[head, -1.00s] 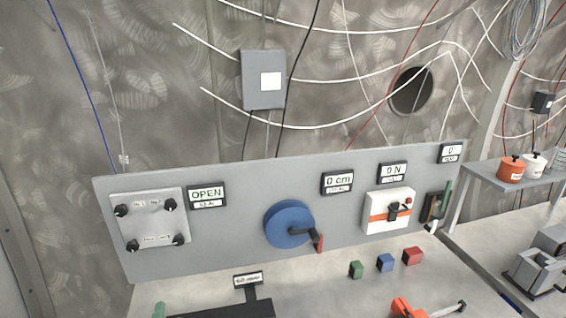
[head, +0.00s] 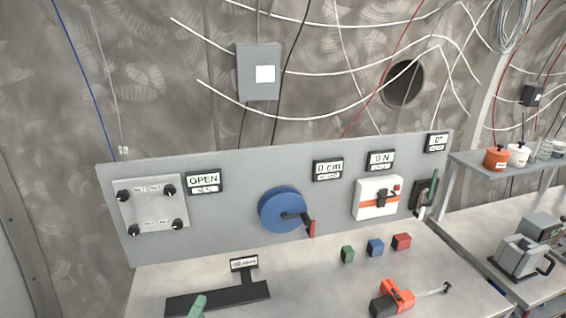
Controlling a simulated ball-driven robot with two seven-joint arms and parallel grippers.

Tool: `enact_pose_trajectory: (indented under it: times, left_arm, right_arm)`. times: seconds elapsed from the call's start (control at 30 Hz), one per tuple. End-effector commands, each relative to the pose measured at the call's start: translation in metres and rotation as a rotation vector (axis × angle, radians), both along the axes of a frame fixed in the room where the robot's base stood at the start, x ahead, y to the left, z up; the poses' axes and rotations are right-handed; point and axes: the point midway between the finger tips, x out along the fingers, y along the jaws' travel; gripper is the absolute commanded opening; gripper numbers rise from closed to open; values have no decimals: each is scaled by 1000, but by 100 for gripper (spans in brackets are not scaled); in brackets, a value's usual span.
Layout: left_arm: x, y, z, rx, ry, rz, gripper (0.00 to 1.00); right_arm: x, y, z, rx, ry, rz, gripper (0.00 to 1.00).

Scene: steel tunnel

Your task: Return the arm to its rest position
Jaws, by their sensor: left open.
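My right gripper is not in view.
A grey panel (head: 240,220) carries a blue wheel (head: 283,209), a white box (head: 367,199) and a green-handled lever (head: 433,186). Green (head: 347,254), blue (head: 375,248) and red (head: 401,241) blocks and an orange tool (head: 397,293) are on the bench. The bench between base and tool is clear.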

Motion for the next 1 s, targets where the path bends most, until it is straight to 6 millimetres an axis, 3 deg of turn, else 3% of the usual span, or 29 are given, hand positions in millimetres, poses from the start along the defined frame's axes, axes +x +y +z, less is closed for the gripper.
enact_pose_trajectory:
  times: [0.2,0.33,0.57,0.8,1.0]
  left_arm:
    - [-36,-34,-8,567,32,-236,55]
    - [-68,-27,-30,1050,121,-383,55]
    - [-119,42,-48,1716,398,-529,55]
    - [-171,123,-26,2138,762,-599,55]
    - [-163,109,-117,2080,752,-700,55]
  right_arm:
    - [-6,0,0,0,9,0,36]
    - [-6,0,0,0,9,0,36]
    - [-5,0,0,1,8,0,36]
    - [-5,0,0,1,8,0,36]
    - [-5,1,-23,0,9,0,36]
